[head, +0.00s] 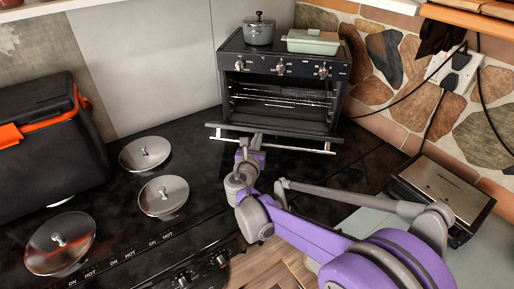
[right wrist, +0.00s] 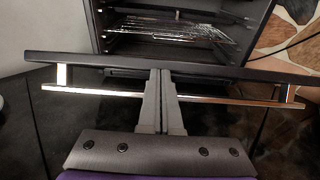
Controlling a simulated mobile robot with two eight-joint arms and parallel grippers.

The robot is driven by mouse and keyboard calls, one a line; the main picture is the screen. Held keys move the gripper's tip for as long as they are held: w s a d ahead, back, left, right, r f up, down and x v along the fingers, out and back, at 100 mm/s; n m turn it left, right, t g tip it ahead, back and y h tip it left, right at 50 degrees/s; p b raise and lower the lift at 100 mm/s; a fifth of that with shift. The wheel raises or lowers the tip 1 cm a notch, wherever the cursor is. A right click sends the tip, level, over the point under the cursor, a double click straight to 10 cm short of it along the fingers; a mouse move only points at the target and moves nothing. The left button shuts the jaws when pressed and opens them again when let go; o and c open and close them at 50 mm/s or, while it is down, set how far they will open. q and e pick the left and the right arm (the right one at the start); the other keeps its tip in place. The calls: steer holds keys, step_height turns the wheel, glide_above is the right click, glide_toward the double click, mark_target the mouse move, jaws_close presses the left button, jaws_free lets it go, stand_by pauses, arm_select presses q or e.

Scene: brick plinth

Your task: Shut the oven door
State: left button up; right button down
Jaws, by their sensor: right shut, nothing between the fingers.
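The black oven (head: 283,85) stands on the dark counter with its front open. Its door is lowered, and I see the door's dark front edge (head: 310,137) with the long metal handle (head: 315,150) along it. My right gripper (head: 254,138) is shut and empty at the door's edge, left of its middle. In the right wrist view, the shut fingers (right wrist: 160,78) cross in front of the handle (right wrist: 215,99) and reach the dark door edge (right wrist: 225,69). I cannot tell whether they touch it. The wire rack (right wrist: 185,30) shows inside the oven. My left gripper is not in view.
A grey pot (head: 259,30) and a pale green dish (head: 312,42) stand on the oven. Several metal lids (head: 145,153) sit on the hob at left, near a black and orange box (head: 50,140). A grill (head: 440,190) stands at right, with cables hanging above.

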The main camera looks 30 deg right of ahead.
steer(key=w+d+r, duration=0.1)
steer(key=r, duration=0.1)
steer(key=w+d+r+p, duration=0.1)
steer(key=r, duration=0.1)
steer(key=w+d+r+p, duration=0.1)
steer(key=r, duration=0.2)
steer(key=shift+w+d+r, duration=0.1)
steer(key=shift+w, duration=0.25)
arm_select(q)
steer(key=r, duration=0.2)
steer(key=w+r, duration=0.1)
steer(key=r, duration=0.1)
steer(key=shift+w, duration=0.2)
arm_select(e)
steer(key=w+d+r+g+y, duration=0.1)
steer(key=w+d+r, duration=0.2)
steer(key=w+r, duration=0.1)
steer(key=shift+w+d+g, duration=0.2)
steer(key=shift+d+g, duration=0.1)
steer(key=shift+d, duration=0.1)
